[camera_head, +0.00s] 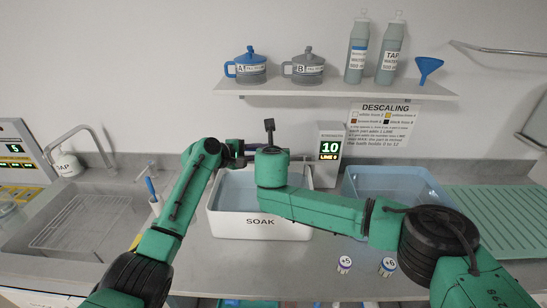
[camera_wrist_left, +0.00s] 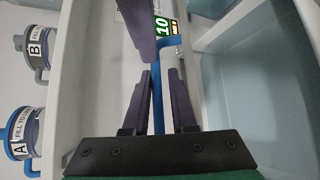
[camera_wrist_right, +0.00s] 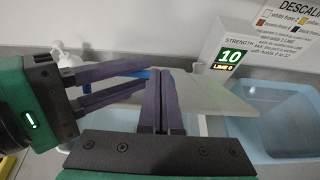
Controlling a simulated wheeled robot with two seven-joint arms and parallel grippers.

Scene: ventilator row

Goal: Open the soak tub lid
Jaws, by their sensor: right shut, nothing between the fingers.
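The white soak tub (camera_head: 260,222) stands on the counter, with pale blue showing inside it. A pale flat panel, which looks like its lid (camera_wrist_right: 205,88), is tilted above the tub in the right wrist view. A blue bar (camera_wrist_left: 160,85) shows between the fingers of my left gripper (camera_wrist_left: 162,80), with small gaps beside it. My left gripper is open at the back of the tub; its fingers also show in the right wrist view. My right gripper (camera_wrist_right: 160,75) is shut and empty, close beside the left fingertips and the panel. My arms hide part of the tub.
The strength display (camera_head: 329,150) stands right behind the tub. A blue clear basin (camera_head: 395,185) and a green drain mat (camera_head: 500,215) lie to the right. A sink (camera_head: 85,220) is at the left. A shelf (camera_head: 330,92) with pots and bottles hangs above.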

